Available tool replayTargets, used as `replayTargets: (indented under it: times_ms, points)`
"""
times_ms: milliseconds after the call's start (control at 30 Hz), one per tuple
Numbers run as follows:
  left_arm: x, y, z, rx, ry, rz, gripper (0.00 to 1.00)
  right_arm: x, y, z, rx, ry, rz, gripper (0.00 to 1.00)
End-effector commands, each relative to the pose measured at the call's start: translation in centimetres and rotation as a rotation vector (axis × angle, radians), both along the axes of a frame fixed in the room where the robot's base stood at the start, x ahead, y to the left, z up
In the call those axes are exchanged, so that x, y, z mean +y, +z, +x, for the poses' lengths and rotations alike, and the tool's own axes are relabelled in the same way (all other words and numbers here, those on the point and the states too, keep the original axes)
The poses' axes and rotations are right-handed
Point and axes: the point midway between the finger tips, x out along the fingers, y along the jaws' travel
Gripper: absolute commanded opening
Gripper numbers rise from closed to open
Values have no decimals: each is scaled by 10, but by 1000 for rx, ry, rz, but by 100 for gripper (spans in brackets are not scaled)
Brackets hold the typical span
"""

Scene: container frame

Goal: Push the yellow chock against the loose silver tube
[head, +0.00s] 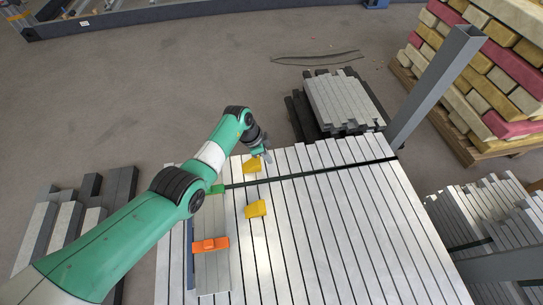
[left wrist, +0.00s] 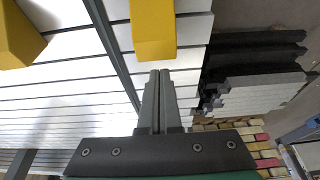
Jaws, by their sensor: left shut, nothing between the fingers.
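Two yellow chocks lie on the bed of long silver tubes (head: 330,235). The far yellow chock (head: 252,166) is close to the fingertips of my left gripper (head: 267,158). The near yellow chock (head: 256,209) lies closer to the camera. In the left wrist view, my left gripper (left wrist: 160,74) is shut and empty. Its tips are just short of one yellow chock (left wrist: 153,32); I cannot tell if they touch. The other yellow chock (left wrist: 16,38) is at the upper left there. I cannot tell which silver tube is loose. My right gripper is out of view.
A dark strap (head: 315,172) crosses the tubes. A grey post (head: 435,88) stands at the back right. Stacked bars (head: 342,100) lie behind. The bed's middle right is clear.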

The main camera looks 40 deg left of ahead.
Motion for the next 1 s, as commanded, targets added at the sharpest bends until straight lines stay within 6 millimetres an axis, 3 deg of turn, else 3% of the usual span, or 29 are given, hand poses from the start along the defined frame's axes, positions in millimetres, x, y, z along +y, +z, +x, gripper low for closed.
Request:
replayTargets:
  times_ms: [233,633,767,1000]
  points:
    - [10,-1,-14,0,0,0,0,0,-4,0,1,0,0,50]
    - [12,1,-15,0,0,0,0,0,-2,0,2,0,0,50]
    - [18,7,-23,3,2,-1,0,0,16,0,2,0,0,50]
    - [42,10,-55,5,4,-3,0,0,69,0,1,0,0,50]
